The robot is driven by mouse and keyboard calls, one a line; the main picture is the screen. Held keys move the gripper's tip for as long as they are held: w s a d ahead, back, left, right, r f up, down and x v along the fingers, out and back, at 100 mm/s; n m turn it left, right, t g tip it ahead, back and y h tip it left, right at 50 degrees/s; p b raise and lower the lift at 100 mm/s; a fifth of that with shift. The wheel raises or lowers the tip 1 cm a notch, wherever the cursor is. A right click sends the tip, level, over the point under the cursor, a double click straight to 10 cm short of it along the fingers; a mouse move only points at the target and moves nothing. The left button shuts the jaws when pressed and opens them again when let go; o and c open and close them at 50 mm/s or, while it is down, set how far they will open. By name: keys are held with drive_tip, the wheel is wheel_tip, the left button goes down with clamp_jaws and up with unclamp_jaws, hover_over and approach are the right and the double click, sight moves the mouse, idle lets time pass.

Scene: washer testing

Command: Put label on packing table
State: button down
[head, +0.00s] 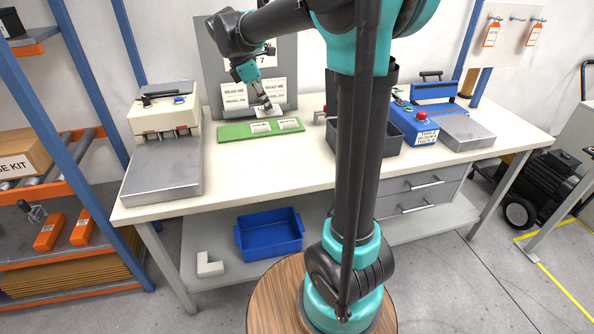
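A long white-topped table (240,180) crosses the view; I cannot tell for sure that it is the packing table. Two white label-like cards with black print, a left one (234,97) and a right one (274,92), stand against a grey board at the table's back. A green tray (236,132) with small white pieces (289,123) lies in front of them. My gripper (267,107) points down just in front of the right card, above the tray's back edge. A small white piece shows at its fingertips; whether it is held is too small to tell.
A sealer-like machine (165,117) with a metal plate stands at the table's left. A dark open bin (390,135) and a blue machine (425,125) stand to the right. A blue crate (268,236) sits on the lower shelf. The table's front middle is clear.

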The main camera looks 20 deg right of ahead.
drive_tip(key=f, duration=1.5)
drive_tip(key=shift+s+d, duration=0.2)
drive_tip(key=shift+s, duration=0.1)
drive_tip(key=shift+f, duration=2.55)
drive_tip(key=c, duration=2.2)
unclamp_jaws()
drive_tip(key=shift+f, duration=0.1)
drive_tip(key=o, duration=0.5)
